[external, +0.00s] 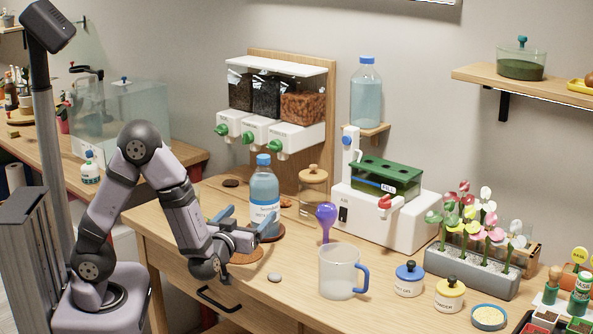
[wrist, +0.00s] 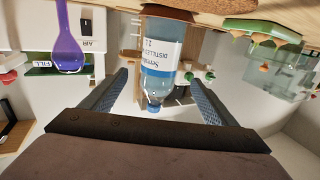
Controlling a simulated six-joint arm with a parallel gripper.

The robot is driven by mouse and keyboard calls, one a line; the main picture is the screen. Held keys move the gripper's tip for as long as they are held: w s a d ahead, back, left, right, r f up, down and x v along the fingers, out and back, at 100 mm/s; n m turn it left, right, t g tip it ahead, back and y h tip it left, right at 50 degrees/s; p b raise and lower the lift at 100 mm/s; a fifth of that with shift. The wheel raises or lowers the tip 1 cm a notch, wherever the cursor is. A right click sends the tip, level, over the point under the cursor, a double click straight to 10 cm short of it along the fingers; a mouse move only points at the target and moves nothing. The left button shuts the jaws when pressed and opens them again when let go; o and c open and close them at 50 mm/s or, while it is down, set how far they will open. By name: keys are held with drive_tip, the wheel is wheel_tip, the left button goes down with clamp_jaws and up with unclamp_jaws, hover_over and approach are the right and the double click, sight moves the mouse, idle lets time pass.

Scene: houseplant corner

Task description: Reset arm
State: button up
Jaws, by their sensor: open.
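My gripper (external: 246,219) is open over the near left part of the wooden table, close to the blue-capped bottle. Its two blue fingers are spread, and nothing shows clamped between them. The clear bottle of bluish water (external: 264,192) has a white label and stands upright on a dark red coaster (external: 276,236). My fingers partly hide its foot. In the wrist view the scene is upside down, and the bottle (wrist: 160,62) appears in the gap between the spread fingers (wrist: 158,78). How far the bottle is from the fingers I cannot tell.
A clear mug with a blue handle (external: 340,272), a purple scoop (external: 326,218) and a grey pebble (external: 274,277) are right of my gripper. A glass jar (external: 313,188) and dispensers (external: 298,137) stand behind. A white machine (external: 410,223) and flower planter (external: 472,270) are farther right.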

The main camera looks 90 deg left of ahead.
drive_tip(key=shift+s+d, duration=0.25)
drive_tip(key=shift+d, duration=0.25)
